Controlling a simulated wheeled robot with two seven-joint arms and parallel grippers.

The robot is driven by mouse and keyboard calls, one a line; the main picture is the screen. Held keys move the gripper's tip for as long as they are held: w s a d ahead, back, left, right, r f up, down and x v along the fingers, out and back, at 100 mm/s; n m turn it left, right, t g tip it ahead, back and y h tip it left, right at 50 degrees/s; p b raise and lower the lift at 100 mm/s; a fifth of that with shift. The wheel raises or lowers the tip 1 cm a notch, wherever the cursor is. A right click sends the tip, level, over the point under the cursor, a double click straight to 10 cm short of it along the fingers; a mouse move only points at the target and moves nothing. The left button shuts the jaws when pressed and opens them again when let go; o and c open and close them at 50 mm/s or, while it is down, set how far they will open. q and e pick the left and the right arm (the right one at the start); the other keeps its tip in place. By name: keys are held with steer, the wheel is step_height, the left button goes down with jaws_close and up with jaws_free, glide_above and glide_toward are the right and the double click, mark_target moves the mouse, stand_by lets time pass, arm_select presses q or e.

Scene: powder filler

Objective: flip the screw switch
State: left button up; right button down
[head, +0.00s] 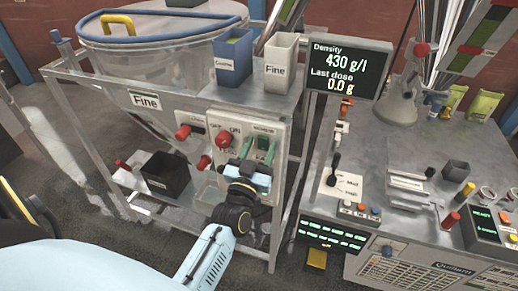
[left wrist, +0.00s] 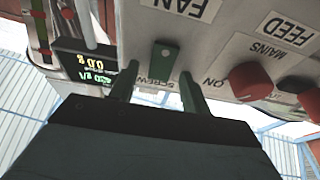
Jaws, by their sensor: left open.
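In the head view the switch (head: 264,143) is hard to separate from my green fingers. My left gripper (head: 258,152) is at the panel, open. In the left wrist view its two fingers (left wrist: 158,76) stand apart, one on each side of the switch, with a gap visible on both sides. Whether either finger touches the panel cannot be told. My right gripper is not in view.
Beside the switch are a red mains knob (left wrist: 252,82) and a dark red feed switch (left wrist: 295,84). A black bin (head: 166,176) sits below left. A second machine (head: 415,225) stands at right.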

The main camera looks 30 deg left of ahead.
arm_select(q)
steer(key=v, duration=1.3)
steer(key=shift+s, duration=0.2)
steer(key=s+d+f+m+g+h, duration=0.1)
steer(key=s+d+f+g+h, duration=0.15)
steer(key=f, duration=0.85)
steer(key=s+d+f+m+g+h, duration=0.2)
steer(key=s+f+g, duration=0.15)
steer(key=f, duration=0.65)
steer(key=s+d+f+m+g+h, duration=0.1)
steer(key=s+d+f+g+h, duration=0.2)
steer(key=f, duration=0.8)
steer(key=s+a+f+g, duration=0.2)
steer(key=s+f+g, duration=0.1)
steer(key=s+f, duration=0.2)
steer(key=s+a+f+g+y, duration=0.1)
steer(key=s+f+g, duration=0.3)
steer(key=s, duration=0.6)
steer(key=s+a+f+m+g+y, duration=0.1)
steer(key=s+a+f+g, duration=0.2)
steer(key=s+f, duration=0.3)
steer(key=shift+s+f, duration=0.25)
steer(key=shift+s, duration=0.65)
